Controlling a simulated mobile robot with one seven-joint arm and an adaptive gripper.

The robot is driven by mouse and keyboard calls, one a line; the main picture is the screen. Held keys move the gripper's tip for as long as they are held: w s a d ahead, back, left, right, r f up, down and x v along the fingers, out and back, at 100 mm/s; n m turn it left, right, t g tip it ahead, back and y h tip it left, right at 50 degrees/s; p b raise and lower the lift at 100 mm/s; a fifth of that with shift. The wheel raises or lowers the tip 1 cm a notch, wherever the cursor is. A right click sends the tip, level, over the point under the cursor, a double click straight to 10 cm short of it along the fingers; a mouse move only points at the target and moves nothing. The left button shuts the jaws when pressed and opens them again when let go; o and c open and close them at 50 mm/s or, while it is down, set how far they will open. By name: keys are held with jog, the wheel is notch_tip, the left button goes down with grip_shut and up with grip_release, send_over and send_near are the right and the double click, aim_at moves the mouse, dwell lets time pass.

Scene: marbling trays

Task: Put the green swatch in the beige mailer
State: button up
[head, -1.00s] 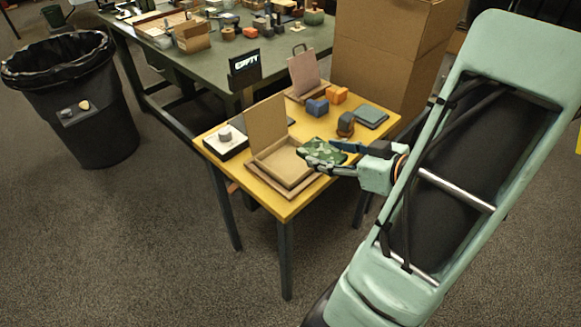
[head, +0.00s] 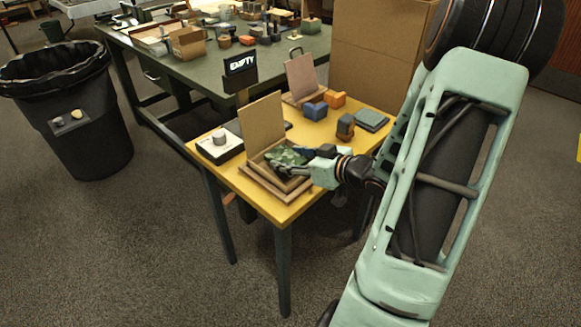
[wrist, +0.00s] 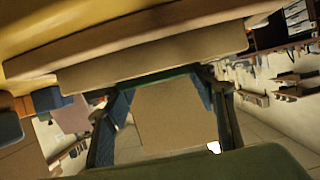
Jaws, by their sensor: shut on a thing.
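The green swatch (head: 286,156) has a camouflage pattern. My gripper (head: 284,167) is shut on it and holds it over the open tray of the beige mailer. The beige mailer (head: 262,122) stands on the yellow table with its lid upright at the back. The swatch overlaps the tray opening in the head view; I cannot tell whether it touches the tray floor. In the wrist view, the mailer's lid (wrist: 172,115) shows between the fingers, and a green surface, likely the swatch (wrist: 200,166), fills the bottom edge.
On the yellow table (head: 290,212), a white and black box with a knob (head: 219,147) stands left of the mailer. A pinkish open mailer (head: 301,76), blue block (head: 315,110), orange block (head: 335,99), dark brown object (head: 345,127) and teal flat item (head: 371,120) lie behind and right.

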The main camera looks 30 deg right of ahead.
jog(key=shift+f, duration=0.8)
jog(key=shift+f, duration=0.1)
jog(key=shift+f, duration=0.15)
jog(key=o, duration=0.9)
jog(key=shift+r, duration=0.3)
jog(key=p+v, duration=0.3)
jog(key=v, duration=0.9)
jog(key=shift+f+p, duration=0.1)
jog(key=shift+p, duration=0.3)
